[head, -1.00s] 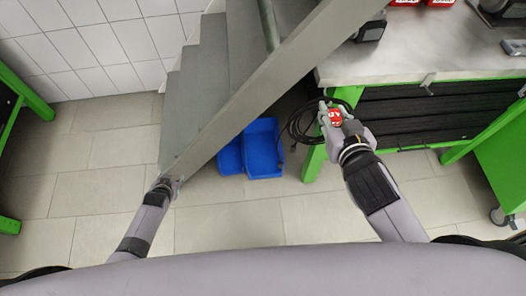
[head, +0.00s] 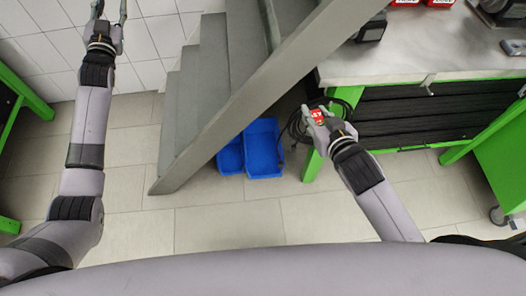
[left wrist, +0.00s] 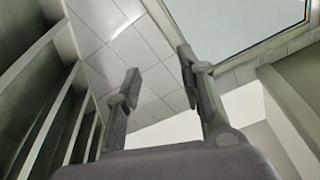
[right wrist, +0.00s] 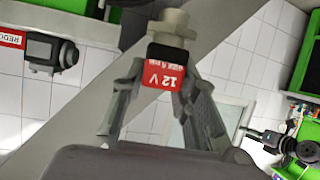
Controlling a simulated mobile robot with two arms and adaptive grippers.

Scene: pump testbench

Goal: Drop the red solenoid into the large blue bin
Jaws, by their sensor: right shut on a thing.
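My right gripper (head: 322,122) is shut on the red solenoid (head: 317,116). In the right wrist view the solenoid (right wrist: 166,72) shows a red "12 V" label, a black top and a grey metal end between the fingers. The blue bins stand on the floor under the stairs. The larger one (head: 264,148) is at the right, beside a smaller one (head: 230,157). My right gripper is to the right of the larger bin and above the floor. My left gripper (head: 108,20) is raised at the upper left. In the left wrist view its fingers (left wrist: 158,85) are apart and empty.
A grey staircase with a slanted beam (head: 270,90) rises over the bins. A green-framed workbench (head: 400,68) is at the right, with other red-labelled parts on top. Black cables (head: 296,126) hang near my right gripper. The tiled floor in front is free.

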